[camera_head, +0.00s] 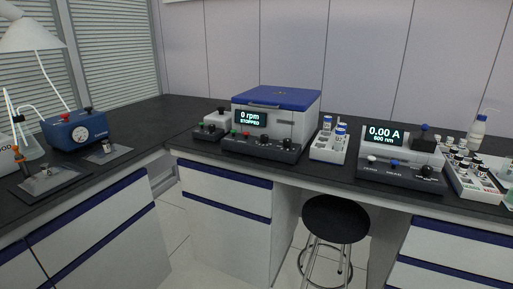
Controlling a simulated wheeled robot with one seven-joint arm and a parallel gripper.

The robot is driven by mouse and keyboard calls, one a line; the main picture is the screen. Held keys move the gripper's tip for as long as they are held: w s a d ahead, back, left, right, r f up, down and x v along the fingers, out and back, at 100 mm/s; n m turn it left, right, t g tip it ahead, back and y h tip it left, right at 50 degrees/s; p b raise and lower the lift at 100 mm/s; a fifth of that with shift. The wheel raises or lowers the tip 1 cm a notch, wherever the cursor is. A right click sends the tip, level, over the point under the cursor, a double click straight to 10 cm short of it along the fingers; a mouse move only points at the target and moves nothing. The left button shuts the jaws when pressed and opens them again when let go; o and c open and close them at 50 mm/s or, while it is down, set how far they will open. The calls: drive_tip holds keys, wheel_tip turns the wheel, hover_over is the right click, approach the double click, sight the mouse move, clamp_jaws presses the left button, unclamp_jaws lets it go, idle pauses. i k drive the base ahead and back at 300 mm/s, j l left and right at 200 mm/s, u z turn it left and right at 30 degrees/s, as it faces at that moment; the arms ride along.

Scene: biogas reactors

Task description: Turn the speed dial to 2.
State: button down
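A white benchtop machine with a blue lid (277,97) stands on the dark bench. Its lid is down and its screen (250,119) reads "0 rpm STOPPED". Its dark front panel (262,147) carries a red button, a green button and several black knobs. A smaller white device (212,122) with black knobs and a red button or knob stands just left of it. The knobs' labels and pointer positions are too small to read, so I cannot tell which one is the speed dial or how it is set. My gripper is not in view.
A photometer-like device (400,165) reading "0.00 A 600 nm" stands to the right. Racks of vials (329,146) flank it. A blue gauge box (75,132) stands on the left bench. A black stool (336,219) stands before the bench gap. Floor shows in front of the cabinets.

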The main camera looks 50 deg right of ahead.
sight(264, 138)
drive_tip(key=i+l, duration=0.1)
drive_tip(key=l, duration=1.3)
drive_tip(key=i, duration=0.05)
